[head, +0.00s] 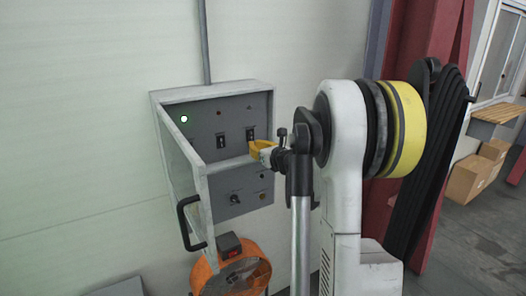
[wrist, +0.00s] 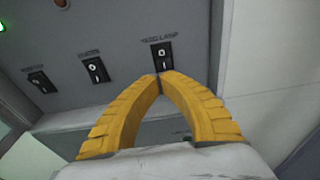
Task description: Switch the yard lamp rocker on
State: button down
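The yard lamp rocker (wrist: 162,56) is a black switch with white marks under a "YARD LAMP" label, rightmost of three on the grey panel in the wrist view. In the head view the rocker (head: 250,133) sits in the upper panel inside the open cabinet. My gripper (wrist: 160,75) has yellow fingers whose tips meet, with nothing between them. The tips are at the rocker's lower edge; I cannot tell whether they touch it. In the head view my gripper (head: 253,148) is just below the rocker. Which way the rocker is tipped is unclear.
The middle rocker (wrist: 95,69) and left rocker (wrist: 41,82) are beside it. A lower panel with a knob (head: 235,198) and an orange reel (head: 235,274) are below.

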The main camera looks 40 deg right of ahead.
aim_at(248, 141)
jog(key=shift+x, duration=1.4)
jog(key=shift+w+d+f+b, duration=0.1)
jog(key=shift+w+f+b, duration=0.1)
jog(key=shift+w+b, duration=0.25)
jog(key=shift+r, duration=0.1)
jog(key=shift+s, duration=0.1)
